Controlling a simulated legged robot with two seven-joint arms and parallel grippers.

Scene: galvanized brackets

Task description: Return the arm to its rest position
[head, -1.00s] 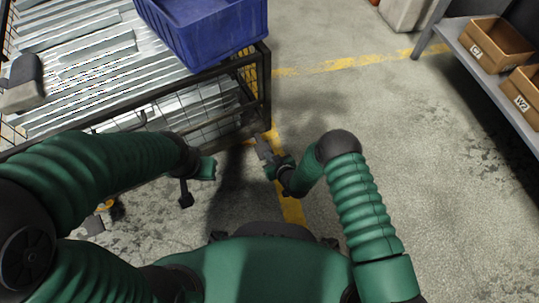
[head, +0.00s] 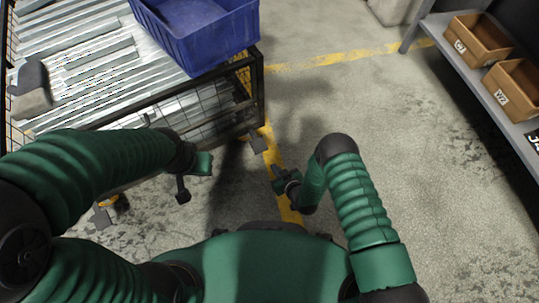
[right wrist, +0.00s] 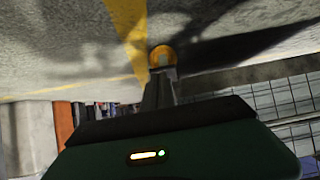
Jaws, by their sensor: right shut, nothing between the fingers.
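My right arm (head: 358,205) is bent in front of my body in the head view. Its gripper (head: 277,171) is shut and empty, held over the floor by the yellow line, apart from the wire cage cart. The right wrist view shows its closed fingers (right wrist: 160,88) with nothing between them. My left arm (head: 95,160) reaches in from the left, beside the cart's near side. Its dark gripper part (head: 183,190) hangs small and partly hidden, so its jaws cannot be made out.
The wire cage cart (head: 258,95) stands at upper left with metal sheets on top. A blue bin (head: 205,38) sits at its right end. A grey shelf (head: 478,85) with cardboard boxes (head: 515,88) is at right. The concrete floor (head: 400,130) between them is clear.

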